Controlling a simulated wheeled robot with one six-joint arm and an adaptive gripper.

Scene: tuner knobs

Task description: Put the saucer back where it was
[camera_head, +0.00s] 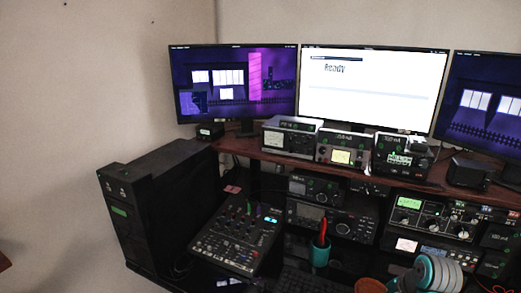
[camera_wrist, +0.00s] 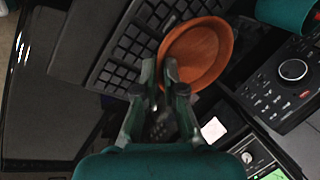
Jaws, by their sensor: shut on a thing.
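The saucer is a round, shallow terracotta-brown dish. In the wrist view the saucer (camera_wrist: 203,52) lies at the fingertips, in front of the keyboard and a dark surface. My gripper (camera_wrist: 161,68) is shut on its near left rim. In the head view only part of the saucer (camera_head: 369,286) shows at the bottom edge, left of my teal and grey arm. My fingertips are hidden there. I cannot tell whether the saucer touches the surface below it.
A black keyboard (camera_wrist: 135,45) lies beside the saucer. A teal cup (camera_head: 320,254) with a red-handled thing stands left of it. A mixer (camera_head: 236,237) is further left. Radio units (camera_head: 433,219) stand at right, below a shelf with more radios and monitors (camera_head: 368,88).

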